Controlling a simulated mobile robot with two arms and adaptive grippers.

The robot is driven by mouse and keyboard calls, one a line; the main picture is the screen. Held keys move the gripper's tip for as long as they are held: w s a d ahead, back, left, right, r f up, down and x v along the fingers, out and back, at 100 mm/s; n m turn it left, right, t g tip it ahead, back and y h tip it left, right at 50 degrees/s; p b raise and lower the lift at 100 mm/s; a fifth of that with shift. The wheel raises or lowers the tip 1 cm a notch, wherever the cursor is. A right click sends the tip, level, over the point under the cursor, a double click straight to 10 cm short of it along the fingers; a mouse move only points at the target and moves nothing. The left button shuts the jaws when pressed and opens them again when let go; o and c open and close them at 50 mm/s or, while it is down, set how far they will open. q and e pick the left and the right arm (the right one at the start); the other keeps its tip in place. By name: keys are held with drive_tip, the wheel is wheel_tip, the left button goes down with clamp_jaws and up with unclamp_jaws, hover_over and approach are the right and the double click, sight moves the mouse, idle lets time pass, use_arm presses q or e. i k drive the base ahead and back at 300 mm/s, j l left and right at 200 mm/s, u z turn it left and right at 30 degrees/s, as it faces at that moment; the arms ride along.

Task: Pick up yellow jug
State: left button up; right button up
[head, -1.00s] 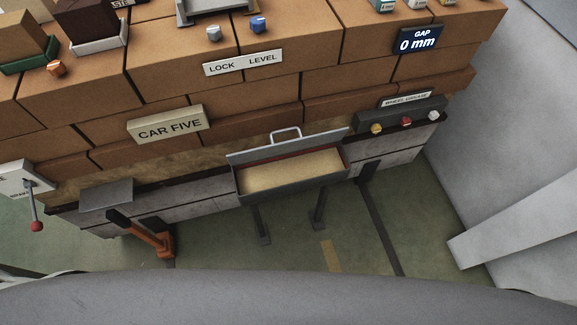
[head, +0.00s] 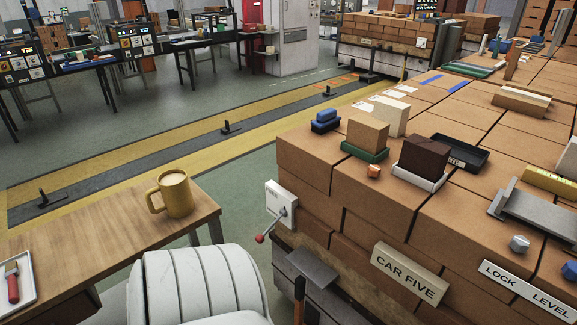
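The yellow jug (head: 176,194) stands upright near the far right corner of a wooden table (head: 112,228) at the left in the head view. Its handle points left and its top is open to view. Neither of my grippers shows in the head view, so I cannot see how they stand. Nothing is seen touching the jug.
A white tray (head: 30,292) with a red-handled tool (head: 12,284) lies at the table's left. A large brick stack (head: 375,195) labelled CAR FIVE fills the right. A lever box (head: 281,206) juts from its side. Floor shows between table and stack.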

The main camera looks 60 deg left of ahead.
sight(174, 186)
drive_tip(key=u, duration=2.9)
